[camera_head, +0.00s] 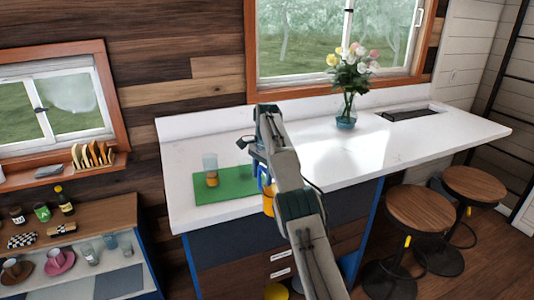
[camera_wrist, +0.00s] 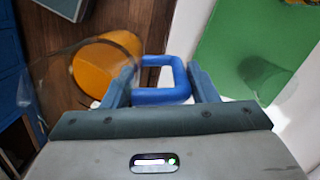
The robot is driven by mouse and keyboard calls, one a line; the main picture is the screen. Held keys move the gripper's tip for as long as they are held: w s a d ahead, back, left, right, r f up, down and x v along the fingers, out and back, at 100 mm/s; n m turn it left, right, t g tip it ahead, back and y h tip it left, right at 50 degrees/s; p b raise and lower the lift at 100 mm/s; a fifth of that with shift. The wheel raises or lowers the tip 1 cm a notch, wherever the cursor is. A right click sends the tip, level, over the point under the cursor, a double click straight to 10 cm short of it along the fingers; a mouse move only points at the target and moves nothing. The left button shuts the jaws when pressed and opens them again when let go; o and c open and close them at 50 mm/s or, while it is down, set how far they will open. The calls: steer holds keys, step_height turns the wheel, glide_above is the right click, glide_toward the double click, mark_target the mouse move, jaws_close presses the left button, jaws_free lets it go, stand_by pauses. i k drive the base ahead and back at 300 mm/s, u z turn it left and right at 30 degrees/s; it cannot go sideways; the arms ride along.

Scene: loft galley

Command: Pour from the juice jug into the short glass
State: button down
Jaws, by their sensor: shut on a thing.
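The juice jug is clear with orange juice (camera_wrist: 105,62) inside and a blue handle (camera_wrist: 160,96). In the wrist view my gripper (camera_wrist: 160,76) is shut on this handle. In the head view the jug (camera_head: 268,204) is half hidden behind my arm, at the counter's front edge to the right of the mat. I cannot tell its exact tilt.
The white counter (camera_head: 400,150) is clear right of the mat up to a flower vase (camera_head: 346,113). Two stools (camera_head: 420,208) stand in front. A low shelf at left holds jars, cups and several glasses (camera_head: 110,241). Wooden floor shows below the jug in the wrist view.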

mark_target(246, 170)
steer(key=i, duration=1.4)
steer(key=u, duration=0.5)
steer(key=k, duration=0.15)
steer(key=u, duration=0.15)
